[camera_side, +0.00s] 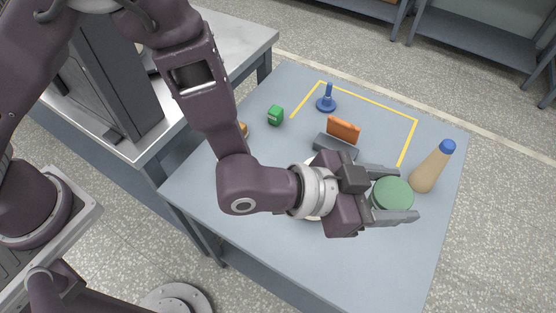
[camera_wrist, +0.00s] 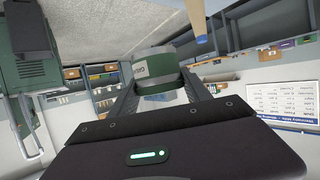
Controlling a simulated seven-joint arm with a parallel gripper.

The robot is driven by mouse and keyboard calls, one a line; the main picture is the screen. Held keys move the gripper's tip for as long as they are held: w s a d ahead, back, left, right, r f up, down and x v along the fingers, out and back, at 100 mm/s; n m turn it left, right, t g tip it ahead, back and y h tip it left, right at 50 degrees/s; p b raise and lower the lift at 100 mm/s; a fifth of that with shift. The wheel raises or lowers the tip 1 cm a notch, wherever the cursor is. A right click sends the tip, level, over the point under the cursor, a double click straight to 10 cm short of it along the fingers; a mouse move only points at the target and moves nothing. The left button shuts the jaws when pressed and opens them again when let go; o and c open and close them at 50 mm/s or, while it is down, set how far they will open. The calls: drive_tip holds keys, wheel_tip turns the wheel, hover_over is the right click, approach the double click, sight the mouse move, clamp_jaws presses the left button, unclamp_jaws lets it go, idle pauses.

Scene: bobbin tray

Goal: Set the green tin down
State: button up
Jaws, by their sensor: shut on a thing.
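The green tin (camera_side: 391,194) is between the two fingers of my gripper (camera_side: 392,195) at the right of the table in the side view. My gripper is shut on it, one finger on each side. The tin also shows in the wrist view (camera_wrist: 155,68), with a pale label on its side and the fingers reaching along it. Its lower part is hidden in the side view, so I cannot tell whether it touches the table.
A tan bottle with a blue cap (camera_side: 432,167) stands close to the right. Behind are an orange block in a grey holder (camera_side: 336,148), a blue spindle (camera_side: 326,98) and a green cube (camera_side: 275,115). Yellow tape (camera_side: 370,101) marks the back. The front table (camera_side: 370,265) is clear.

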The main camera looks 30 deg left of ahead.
drive_tip(key=w+a+n+t+y, duration=0.1)
drive_tip(key=w+a+n+y, duration=0.35)
drive_tip(key=a, duration=0.45)
drive_tip(key=w+a+n+t+y, duration=0.1)
drive_tip(key=w+a+n+y, duration=0.2)
drive_tip(key=a+n+y, duration=0.45)
drive_tip(key=w+a+n+t+y, duration=0.2)
drive_tip(key=w+a+y, duration=0.15)
drive_tip(key=a, duration=0.75)
drive_tip(key=f, duration=2.1)
drive_tip(key=shift+w+f, duration=0.15)
drive_tip(key=shift+w, duration=0.1)
drive_tip(key=shift+f, duration=0.1)
drive_tip(key=o, duration=1.2)
